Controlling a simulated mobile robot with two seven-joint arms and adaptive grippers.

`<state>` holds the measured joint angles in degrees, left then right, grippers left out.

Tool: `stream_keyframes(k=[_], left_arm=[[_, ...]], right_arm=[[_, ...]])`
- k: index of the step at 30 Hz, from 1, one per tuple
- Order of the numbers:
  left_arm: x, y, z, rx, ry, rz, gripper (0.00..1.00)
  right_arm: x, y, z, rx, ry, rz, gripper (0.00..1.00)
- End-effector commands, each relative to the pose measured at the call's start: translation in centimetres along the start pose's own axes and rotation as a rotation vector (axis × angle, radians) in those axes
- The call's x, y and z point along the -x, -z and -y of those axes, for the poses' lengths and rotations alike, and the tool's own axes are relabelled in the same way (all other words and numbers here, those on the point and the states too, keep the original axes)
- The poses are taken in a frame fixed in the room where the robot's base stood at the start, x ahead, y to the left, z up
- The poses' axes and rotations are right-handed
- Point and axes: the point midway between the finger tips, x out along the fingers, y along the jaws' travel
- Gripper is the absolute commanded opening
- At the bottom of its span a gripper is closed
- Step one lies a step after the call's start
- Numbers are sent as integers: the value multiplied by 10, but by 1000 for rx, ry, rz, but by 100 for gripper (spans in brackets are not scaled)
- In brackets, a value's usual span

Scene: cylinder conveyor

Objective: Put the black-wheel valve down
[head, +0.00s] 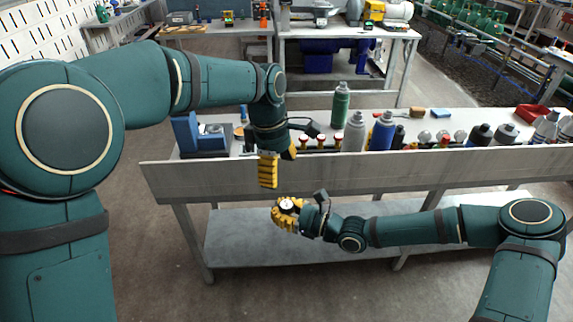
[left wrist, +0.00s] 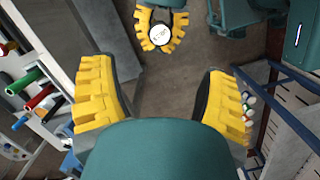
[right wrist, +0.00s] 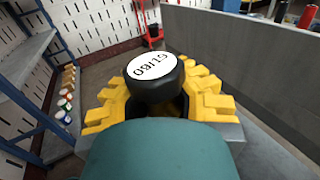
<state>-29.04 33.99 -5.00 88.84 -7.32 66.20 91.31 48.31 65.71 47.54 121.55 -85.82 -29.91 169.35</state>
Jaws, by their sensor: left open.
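My right gripper (head: 286,214) is shut on a round black piece with a white lettered face (right wrist: 153,67), which fits the black wheel of the valve. The fingers hide its lower part, and I cannot see a valve body. Its white face also shows in the head view (head: 287,204) and the left wrist view (left wrist: 160,35). The piece is held in the air in front of the table's front panel, below its top edge. My left gripper (head: 268,171) points down above and left of it, also before the panel. In the left wrist view its fingers (left wrist: 163,103) are apart and empty.
The table (head: 350,178) has a raised front panel and a lower shelf (head: 290,240). Spray cans, including a green one (head: 340,105), and several small red-topped items (head: 321,141) stand on top. A blue box (head: 188,133) is at the left end. Floor in front is clear.

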Motion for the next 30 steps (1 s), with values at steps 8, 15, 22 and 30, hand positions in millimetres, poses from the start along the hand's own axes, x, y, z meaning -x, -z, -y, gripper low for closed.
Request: stream_keyframes(k=[8, 15, 22, 30], left_arm=[[-48, 0, 2, 1, 7, 0, 75], [-86, 0, 1, 0, 5, -1, 75], [-107, 0, 1, 1, 3, -1, 75], [-110, 0, 1, 1, 2, -1, 75]], right_arm=[[0, 0, 0, 0, 0, 1, 0], [0, 0, 0, 0, 0, 1, 0], [0, 0, 0, 0, 0, 1, 0], [0, 0, 0, 0, 0, 1, 0]])
